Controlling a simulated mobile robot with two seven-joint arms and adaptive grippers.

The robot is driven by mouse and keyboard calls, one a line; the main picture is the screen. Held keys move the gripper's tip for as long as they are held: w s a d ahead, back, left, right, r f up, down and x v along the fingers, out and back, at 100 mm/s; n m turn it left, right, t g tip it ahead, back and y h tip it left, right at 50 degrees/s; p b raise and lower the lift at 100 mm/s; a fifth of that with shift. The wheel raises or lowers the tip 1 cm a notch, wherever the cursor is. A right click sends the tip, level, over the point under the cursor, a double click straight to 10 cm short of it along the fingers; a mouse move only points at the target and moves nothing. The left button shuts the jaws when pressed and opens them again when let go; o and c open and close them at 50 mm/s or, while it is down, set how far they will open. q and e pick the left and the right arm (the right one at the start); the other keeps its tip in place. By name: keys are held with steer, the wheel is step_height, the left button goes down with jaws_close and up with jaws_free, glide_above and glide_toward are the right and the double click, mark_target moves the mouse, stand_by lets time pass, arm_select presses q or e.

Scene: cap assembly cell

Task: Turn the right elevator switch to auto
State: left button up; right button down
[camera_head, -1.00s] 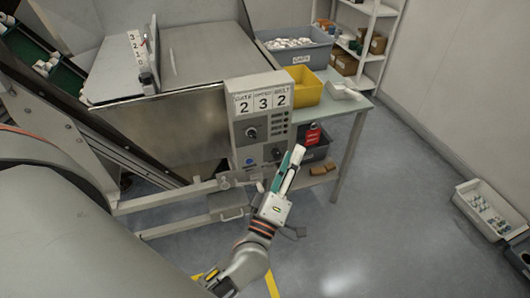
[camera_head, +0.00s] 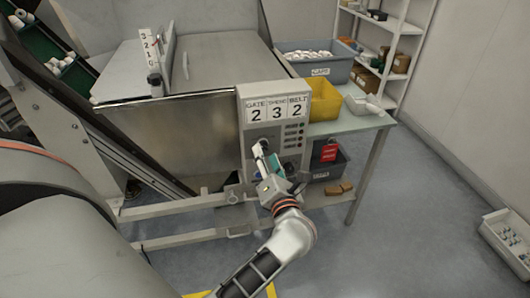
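The grey control box (camera_head: 244,116) stands at the middle of the head view, with a sign reading GATE, a blurred middle word and BELT over the numbers 2, 3, 2. A dark rotary switch (camera_head: 264,142) on the upper left of its face is partly hidden by my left gripper. A second dark knob (camera_head: 289,168) sits lower right. The switch labels and pointer positions are too small to read. My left gripper (camera_head: 266,156), with white and teal fingers, is at the box front, fingertips at or just below the upper switch. Contact and finger opening are unclear. My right gripper is not seen.
A table (camera_head: 372,121) right of the box holds a yellow bin (camera_head: 325,100) and a grey caps bin (camera_head: 330,70). A metal rail (camera_head: 170,211) runs low in front.

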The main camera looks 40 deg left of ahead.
mark_target(263, 146)
arm_select(q)
steer(key=shift+x, duration=1.25)
jaws_close()
